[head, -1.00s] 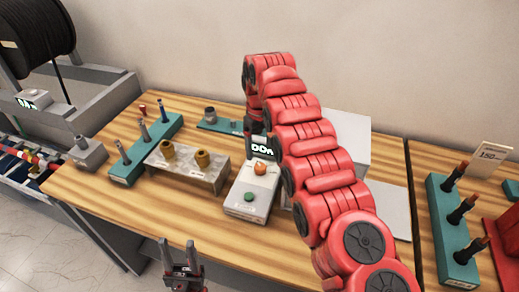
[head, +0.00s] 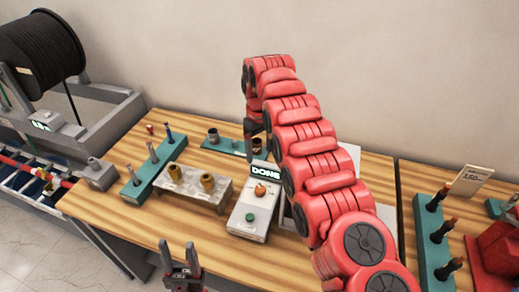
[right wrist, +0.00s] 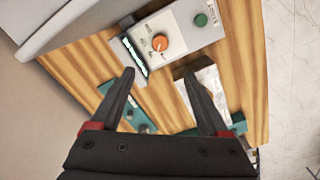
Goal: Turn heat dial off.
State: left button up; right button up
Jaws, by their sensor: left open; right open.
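The heat dial (head: 261,190) is an orange knob on a white control box (head: 241,222). A display reading "DONE" (head: 265,172) is above it and a green button (head: 250,217) below it. The dial also shows in the right wrist view (right wrist: 160,42), beyond my fingertips, with the green button (right wrist: 201,20) beside it. My right gripper (right wrist: 158,80) is open, with nothing between its fingers; in the head view it is mostly hidden by its own red arm. My left gripper (head: 180,262) is open and empty in front of the table's front edge.
A grey stand with brass bushings (head: 190,184) is left of the box. A teal rack with pins (head: 153,170) and a grey block (head: 99,174) are farther left. A cable reel (head: 40,52) is at the far left. Another teal rack (head: 434,245) is at the right.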

jog(key=m+b, duration=0.3)
jog(key=m, duration=0.4)
jog(key=m+b, duration=0.3)
jog(key=b, duration=0.1)
send_near(260, 188)
notch_tip(260, 188, down, 7)
jog(key=p, duration=0.3)
jog(key=shift+s, duration=0.15)
jog(key=shift+f, duration=1.05)
